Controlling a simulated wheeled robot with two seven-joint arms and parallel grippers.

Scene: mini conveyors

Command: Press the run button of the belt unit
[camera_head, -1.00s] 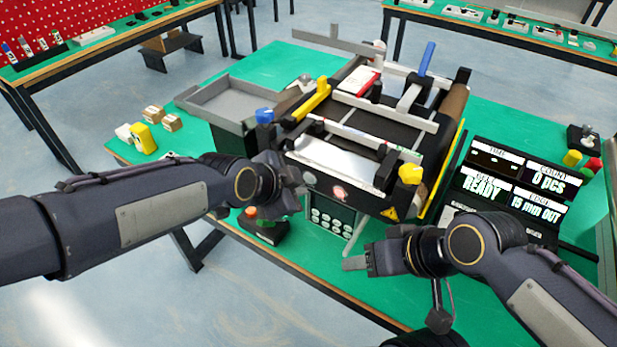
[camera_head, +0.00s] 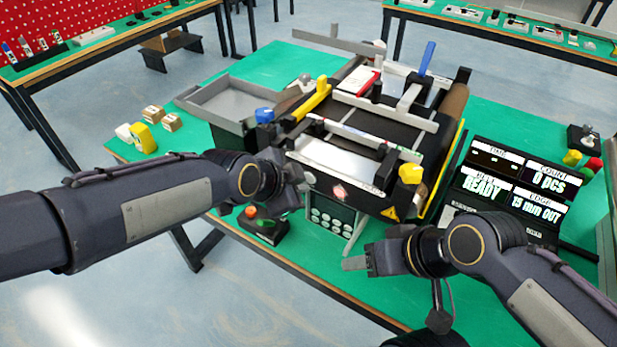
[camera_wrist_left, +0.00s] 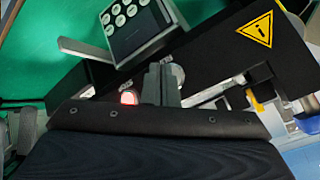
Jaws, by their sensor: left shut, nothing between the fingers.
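The belt unit (camera_head: 405,130) is a black machine on the green table. Its front face carries a small reddish mark (camera_head: 340,192), with a keypad panel (camera_head: 333,215) below it. My left gripper (camera_head: 300,186) is shut and empty at the left part of this front face. In the left wrist view its fingers (camera_wrist_left: 161,84) point toward the black housing, beside a round grey part (camera_wrist_left: 175,76) and a glowing red spot (camera_wrist_left: 128,97). My right gripper (camera_head: 357,264) hovers right of the keypad.
A control box (camera_head: 262,228) with red and green buttons stands just below my left gripper. A display (camera_head: 510,190) reading READY and 0 pcs stands at right. A grey tray (camera_head: 225,100) and small boxes (camera_head: 153,114) lie at left.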

